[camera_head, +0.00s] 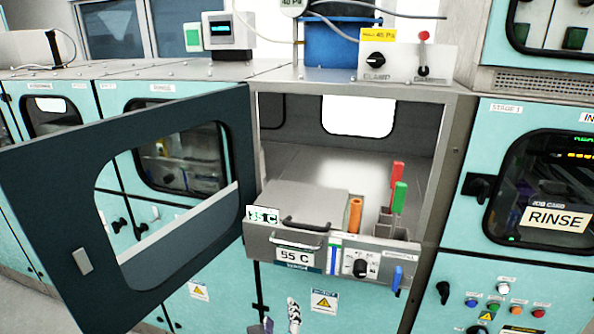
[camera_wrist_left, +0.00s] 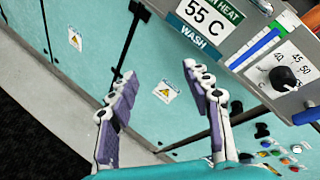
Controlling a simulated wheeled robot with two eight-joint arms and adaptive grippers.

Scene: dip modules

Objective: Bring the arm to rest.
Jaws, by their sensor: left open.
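My left gripper shows at the bottom of the head view (camera_head: 284,318), only its finger ends in sight, low in front of the teal cabinet front and below the grey wash unit (camera_head: 342,262). In the left wrist view my left gripper (camera_wrist_left: 160,84) has its two purple-padded fingers spread apart, with nothing between them but the cabinet front behind. The wash unit (camera_wrist_left: 228,32) is at the upper right there, apart from the fingers. The rest of my left arm is hidden. My right gripper is in neither view.
A dark-framed door (camera_head: 60,180) stands open at the left. The wash unit juts from the open chamber, with a 55 C label, a knob (camera_head: 360,267) and red and green handles (camera_head: 399,196). The rinse cabinet (camera_head: 475,140) stands at the right. Bare floor (camera_wrist_left: 30,145) lies lower left.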

